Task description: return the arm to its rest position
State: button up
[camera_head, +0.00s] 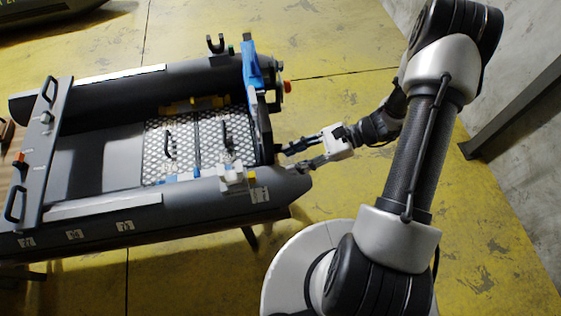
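My gripper (303,155) is at the right end of the grey inflatable boat (170,208), beside its transom. Its two dark fingers point left and are spread apart. Nothing shows between them. The fingertips look close to the boat's end, but I cannot tell whether they touch it. My arm rises from its base at the lower middle, goes up along the right side and bends back down to the gripper.
A blue part (251,66) stands on the transom, with a red knob (287,87) beside it. A perforated floor panel (180,135) lies inside the boat. A grey wall and a slanted dark beam (515,108) are at the right. Yellow floor (480,235) is open between.

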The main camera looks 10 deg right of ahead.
jog(key=shift+d+r, duration=0.15)
jog(key=shift+d, duration=0.2)
dwell(0.3)
